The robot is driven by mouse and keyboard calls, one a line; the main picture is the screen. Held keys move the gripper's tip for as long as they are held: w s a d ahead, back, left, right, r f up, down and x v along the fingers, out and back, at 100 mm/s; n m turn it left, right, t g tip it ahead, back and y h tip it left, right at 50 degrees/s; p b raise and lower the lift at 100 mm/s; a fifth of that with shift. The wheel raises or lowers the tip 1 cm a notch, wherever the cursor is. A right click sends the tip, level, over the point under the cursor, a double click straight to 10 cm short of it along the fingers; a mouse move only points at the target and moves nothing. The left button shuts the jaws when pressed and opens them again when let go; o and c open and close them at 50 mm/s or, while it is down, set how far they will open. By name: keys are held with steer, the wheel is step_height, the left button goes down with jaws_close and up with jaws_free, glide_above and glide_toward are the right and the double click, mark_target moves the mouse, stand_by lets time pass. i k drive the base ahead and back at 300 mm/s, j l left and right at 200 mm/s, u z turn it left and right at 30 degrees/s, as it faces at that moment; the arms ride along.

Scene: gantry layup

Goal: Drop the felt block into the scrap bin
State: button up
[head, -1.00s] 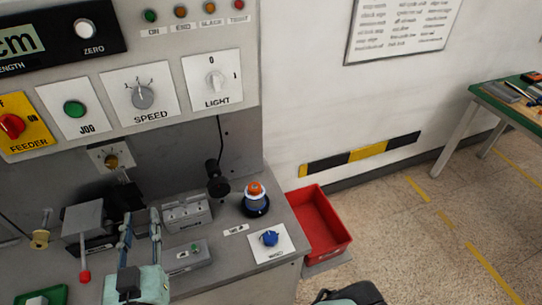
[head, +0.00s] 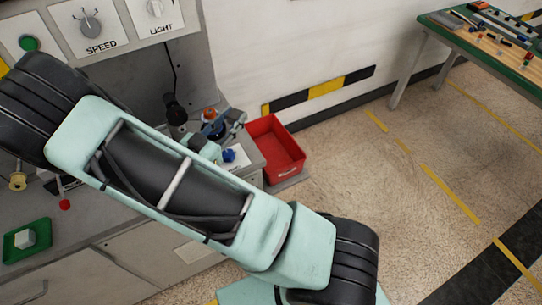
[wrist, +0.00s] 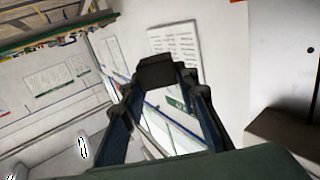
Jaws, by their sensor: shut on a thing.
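The red scrap bin (head: 291,168) sits on the floor at the right end of the grey machine bench in the head view, with its open top facing up. My gripper (head: 236,118) is partly hidden behind my arm, just left of the bin and near the bench's right end. In the wrist view my gripper (wrist: 156,82) has its two blue-black fingers closed on a dark block, which I take to be the felt block (wrist: 155,68). The block is hard to make out in the head view.
A green tray (head: 38,247) with a white block (head: 25,238) lies on the bench at lower left. A blue knob (head: 229,156) and an orange-topped item (head: 209,115) stand near my gripper. Floor right of the bin is clear.

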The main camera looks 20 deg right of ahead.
mark_target(273, 154)
steer(key=l+u, duration=0.15)
steer(key=u, duration=0.2)
steer(key=i+l+u, duration=0.1)
steer(key=u, duration=0.3)
steer(key=l+u, duration=0.35)
steer(key=l, duration=0.35)
steer(key=l+u, duration=0.15)
steer(key=l, duration=0.5)
steer(key=k+l+u, duration=0.15)
steer(key=l, duration=0.5)
steer(key=k+l, duration=0.1)
steer(key=l, duration=1.1)
